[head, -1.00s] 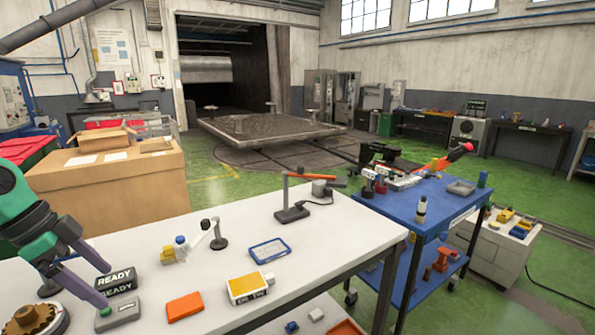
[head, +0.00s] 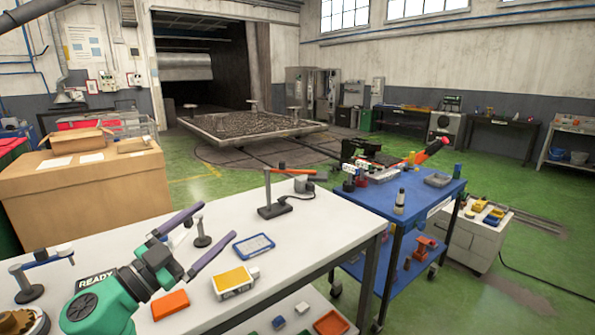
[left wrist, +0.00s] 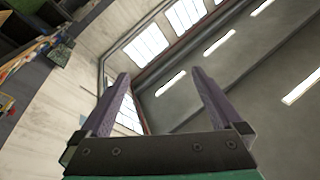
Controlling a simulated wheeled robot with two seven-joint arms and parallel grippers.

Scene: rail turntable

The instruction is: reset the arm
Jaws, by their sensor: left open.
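My left gripper (head: 197,243) is open above the white table (head: 318,228), its purple fingers spread and pointing up and to the right. Nothing sits between the fingers. In the left wrist view the open fingers (left wrist: 160,95) point toward the ceiling and windows, clear of any object. My green left arm rises at the lower left of the head view and covers part of the table. My right gripper is not in view.
On the white table are a READY sign (head: 97,281), an orange block (head: 170,305), a yellow-topped box (head: 234,282), a blue-rimmed tray (head: 254,245) and a black stand (head: 274,209). A blue cart (head: 400,197) stands to the right. A cardboard box (head: 85,192) stands behind.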

